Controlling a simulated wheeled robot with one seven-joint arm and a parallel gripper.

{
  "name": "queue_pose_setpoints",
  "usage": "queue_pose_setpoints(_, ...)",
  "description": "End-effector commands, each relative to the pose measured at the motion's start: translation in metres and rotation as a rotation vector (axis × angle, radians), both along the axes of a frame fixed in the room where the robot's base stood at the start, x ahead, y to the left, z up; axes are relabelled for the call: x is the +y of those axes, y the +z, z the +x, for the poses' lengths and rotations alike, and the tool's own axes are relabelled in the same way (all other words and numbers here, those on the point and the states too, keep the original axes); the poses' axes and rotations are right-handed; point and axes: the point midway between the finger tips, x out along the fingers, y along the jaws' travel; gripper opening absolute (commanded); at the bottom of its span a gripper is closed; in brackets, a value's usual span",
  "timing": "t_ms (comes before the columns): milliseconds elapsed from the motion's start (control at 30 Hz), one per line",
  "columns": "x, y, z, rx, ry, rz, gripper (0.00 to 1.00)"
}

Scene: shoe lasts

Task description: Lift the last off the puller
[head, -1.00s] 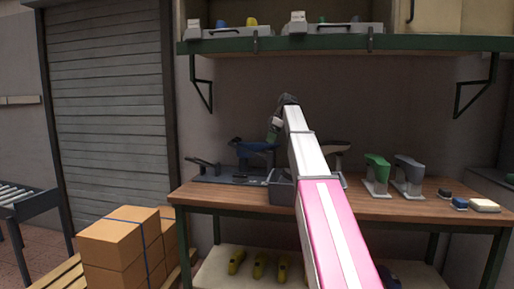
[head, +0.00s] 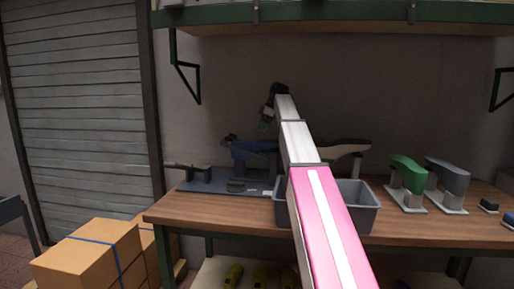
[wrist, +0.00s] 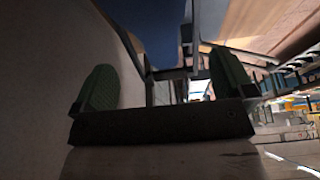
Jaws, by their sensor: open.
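A dark blue last (head: 243,146) sits on the puller (head: 205,182), a dark plate with a lever at its left end, at the back left of the bench. My gripper (head: 265,122) is above the last and slightly to its right in the head view, and partly hidden by my arm. In the wrist view my gripper (wrist: 164,80) is open, its two green finger pads wide apart with nothing held. A dark blue surface (wrist: 150,25), apparently the last, shows beyond the fingers at the top. Whether a finger touches it cannot be told.
A grey bin (head: 368,208) stands on the wooden bench (head: 180,209), partly behind my arm. Behind it is a pale last (head: 335,146). A green last (head: 407,170) and a grey last (head: 448,176) stand on the right. A shelf (head: 330,18) hangs above.

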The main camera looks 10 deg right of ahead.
Motion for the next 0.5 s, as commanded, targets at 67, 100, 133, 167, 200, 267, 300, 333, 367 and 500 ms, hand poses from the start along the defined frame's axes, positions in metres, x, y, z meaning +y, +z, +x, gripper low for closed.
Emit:
queue_pose_setpoints(67, 0.004, -0.01, 0.0, 0.002, 0.001, 0.0, 1.0)
queue_pose_setpoints(100, 0.006, -0.015, 0.001, 0.002, 0.001, 0.0, 1.0)
queue_pose_setpoints(133, 0.008, -0.019, 0.001, 0.002, 0.001, 0.0, 1.0)
queue_pose_setpoints(167, 0.01, -0.024, 0.002, 0.002, 0.001, 0.0, 1.0)
queue_pose_setpoints(200, 0.012, -0.03, 0.003, 0.002, 0.001, 0.0, 1.0)
queue_pose_setpoints(267, 0.015, -0.037, 0.005, 0.002, 0.002, 0.0, 1.0)
queue_pose_setpoints(300, 0.016, -0.041, 0.005, 0.002, 0.002, 0.0, 1.0)
queue_pose_setpoints(333, 0.017, -0.043, 0.006, 0.001, 0.001, -0.001, 1.0)
queue_pose_setpoints(367, 0.018, -0.044, 0.006, 0.001, 0.001, -0.001, 1.0)
queue_pose_setpoints(500, 0.02, -0.051, 0.009, 0.0, 0.0, 0.0, 1.0)
